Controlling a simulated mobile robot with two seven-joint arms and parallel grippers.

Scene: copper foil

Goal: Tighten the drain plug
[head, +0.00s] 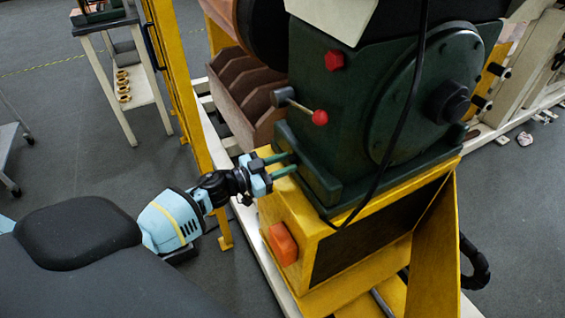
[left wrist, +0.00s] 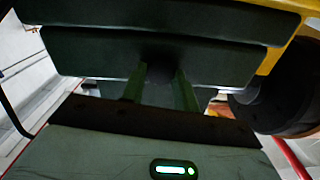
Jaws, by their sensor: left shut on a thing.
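My left gripper (head: 288,163) reaches in from the left at the lower front of the dark green gearbox housing (head: 335,100). Its two green fingers point at the base of the housing, above the yellow stand. In the left wrist view the fingers close on a dark, shadowed round part, apparently the drain plug (left wrist: 159,74), at the lower face of the green housing (left wrist: 90,50). The plug's outline is hard to make out there, and I cannot make it out in the head view. My right gripper is not in view.
The yellow stand (head: 330,222) carries the housing and has an orange box (head: 283,243) on its front. A lever with a red ball (head: 320,117) and a red hex plug (head: 334,60) project above the gripper. A black cable (head: 407,110) hangs across the housing.

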